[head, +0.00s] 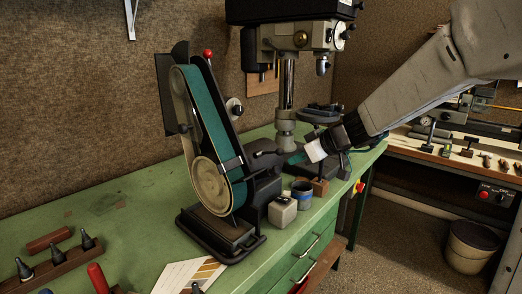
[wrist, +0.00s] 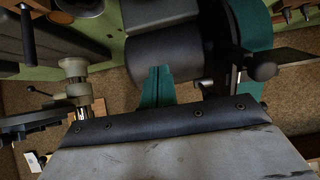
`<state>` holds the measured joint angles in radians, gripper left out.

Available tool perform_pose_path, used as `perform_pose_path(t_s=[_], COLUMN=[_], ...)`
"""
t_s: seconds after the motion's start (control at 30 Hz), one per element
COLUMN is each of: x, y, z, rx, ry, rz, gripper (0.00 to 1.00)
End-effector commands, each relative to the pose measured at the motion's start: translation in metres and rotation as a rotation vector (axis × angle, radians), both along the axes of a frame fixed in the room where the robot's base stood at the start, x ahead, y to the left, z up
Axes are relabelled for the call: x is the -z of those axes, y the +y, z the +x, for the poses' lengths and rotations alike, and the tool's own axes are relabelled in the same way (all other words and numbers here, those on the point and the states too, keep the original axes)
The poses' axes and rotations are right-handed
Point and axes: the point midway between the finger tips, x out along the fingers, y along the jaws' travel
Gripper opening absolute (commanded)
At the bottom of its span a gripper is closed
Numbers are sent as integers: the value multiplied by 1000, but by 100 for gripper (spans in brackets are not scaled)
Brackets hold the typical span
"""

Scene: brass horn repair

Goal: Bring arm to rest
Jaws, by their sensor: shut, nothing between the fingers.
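My arm reaches in from the upper right in the head view. My gripper (head: 294,159) is at its end, with teal fingers shut and empty. The fingers point left, close to the dark motor housing of the green-belted sander (head: 222,135); I cannot tell if they touch it. In the wrist view my gripper (wrist: 158,72) shows as two teal fingers pressed together in front of the sander's dark motor cylinder (wrist: 165,60). The green belt (wrist: 252,25) shows at the right there.
The drill press (head: 287,90) stands behind my gripper. A small grey block (head: 282,212) and a blue-grey tin (head: 301,193) stand on the green bench (head: 130,201) below it. A dark rack with pointed tools (head: 47,268) lies front left. A bin (head: 470,247) stands on the floor at right.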

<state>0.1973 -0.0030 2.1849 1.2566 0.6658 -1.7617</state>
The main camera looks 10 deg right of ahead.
Motion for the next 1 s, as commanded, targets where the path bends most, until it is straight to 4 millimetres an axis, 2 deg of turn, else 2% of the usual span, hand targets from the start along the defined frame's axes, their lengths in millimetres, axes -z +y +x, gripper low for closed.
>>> perform_pose_path(t_s=[0.17,0.27,0.37,0.47,0.5,0.6,0.7,0.83,0.9,1.0], x=[1,18,27,30,30,31,31,28,26,21], y=[4,12,23,31,32,26,12,-9,-16,-20], z=[-4,-27,-73,-130,-155,-219,-273,-323,-339,-351], rx=[57,95,140,202,236,353,481,606,627,617], ry=[76,237,436,630,702,849,920,913,879,823], rz=[88,169,211,193,168,72,-44,-178,-231,-269], gripper=[0,0,0,0,0,0,0,0,0,0])
